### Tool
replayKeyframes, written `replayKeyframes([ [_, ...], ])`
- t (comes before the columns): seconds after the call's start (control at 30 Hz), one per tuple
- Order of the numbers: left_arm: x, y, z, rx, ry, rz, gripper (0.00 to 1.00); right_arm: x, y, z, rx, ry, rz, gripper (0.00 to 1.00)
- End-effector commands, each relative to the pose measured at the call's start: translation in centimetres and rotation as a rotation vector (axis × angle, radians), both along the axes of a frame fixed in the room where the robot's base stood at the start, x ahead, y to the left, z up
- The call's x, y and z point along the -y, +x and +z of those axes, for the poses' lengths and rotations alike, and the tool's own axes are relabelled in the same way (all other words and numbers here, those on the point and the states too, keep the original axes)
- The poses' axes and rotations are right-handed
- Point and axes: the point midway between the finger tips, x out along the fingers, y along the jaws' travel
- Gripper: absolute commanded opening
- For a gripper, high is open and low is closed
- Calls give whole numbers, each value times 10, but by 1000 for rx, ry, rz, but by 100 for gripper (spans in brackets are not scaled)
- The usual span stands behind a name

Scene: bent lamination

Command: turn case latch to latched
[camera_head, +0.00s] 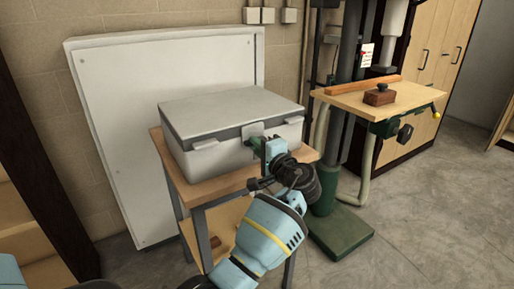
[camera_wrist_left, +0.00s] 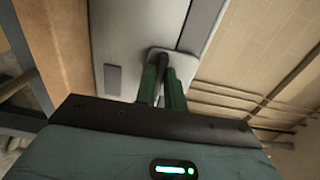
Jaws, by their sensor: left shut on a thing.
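The grey case (camera_head: 228,125) sits closed on a small wooden-topped stand. Its latch plate (camera_head: 252,131) is in the middle of the front face. My left gripper (camera_head: 258,143) is at that plate, and its fingers hide most of the latch. In the left wrist view, the green fingers of my left gripper (camera_wrist_left: 163,88) are shut on the dark latch handle (camera_wrist_left: 162,62), in front of the light plate. The case (camera_wrist_left: 120,45) fills the top middle of that view. I cannot tell the latch's exact angle. My right gripper is not in view.
The stand's wooden top (camera_head: 193,187) reaches a little past the case. A large white panel (camera_head: 150,75) leans on the wall behind. A drill press with a wooden table (camera_head: 350,97) stands to the right, with a brown block (camera_head: 379,95) on it. Floor (camera_head: 430,200) is clear at the right.

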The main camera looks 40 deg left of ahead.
Motion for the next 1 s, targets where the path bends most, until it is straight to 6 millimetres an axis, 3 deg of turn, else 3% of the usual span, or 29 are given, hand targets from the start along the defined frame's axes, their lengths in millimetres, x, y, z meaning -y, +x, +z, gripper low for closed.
replayKeyframes([
  [0.27,1,0,-1,1,-4,0,0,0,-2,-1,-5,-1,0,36],
  [0.3,1,0,-1,1,-4,0,15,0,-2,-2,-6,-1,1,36],
  [0.47,1,0,-1,0,-2,0,33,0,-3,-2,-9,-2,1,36],
  [0.77,3,-1,0,0,-1,-1,33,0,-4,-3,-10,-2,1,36],
  [1.0,31,-12,-2,0,-3,-3,33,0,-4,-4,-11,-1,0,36],
])
